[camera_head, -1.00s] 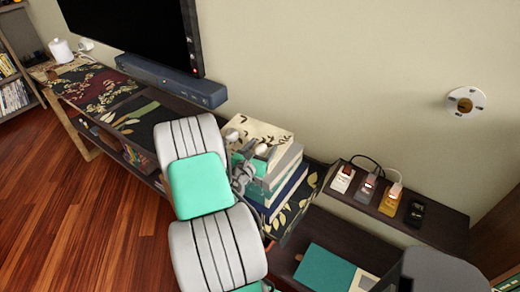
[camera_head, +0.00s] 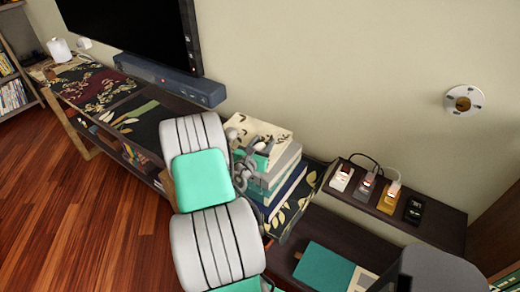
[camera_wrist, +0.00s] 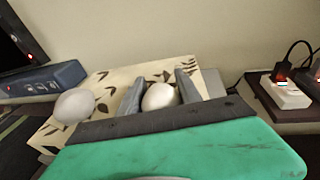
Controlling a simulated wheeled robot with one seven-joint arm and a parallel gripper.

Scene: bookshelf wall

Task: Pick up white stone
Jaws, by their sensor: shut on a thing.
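My gripper (camera_wrist: 160,92) is shut with its two grey fingers on either side of a white, egg-shaped stone (camera_wrist: 160,97). A second white stone (camera_wrist: 74,105) lies to the left of the fingers on the cream, leaf-patterned top book (camera_wrist: 105,80), apart from the gripper. In the head view my gripper (camera_head: 258,148) is over the stack of books (camera_head: 280,175), and the left stone (camera_head: 232,133) shows at the top book's left edge. The held stone's underside is hidden, so I cannot tell whether it touches the book.
A dark soundbar (camera_head: 170,80) and a TV (camera_head: 130,30) are left of the stack. A shelf with several plugged-in chargers (camera_head: 390,197) is to the right. A teal book (camera_head: 325,268) lies on the dark lower surface. The wall (camera_head: 340,80) is close behind.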

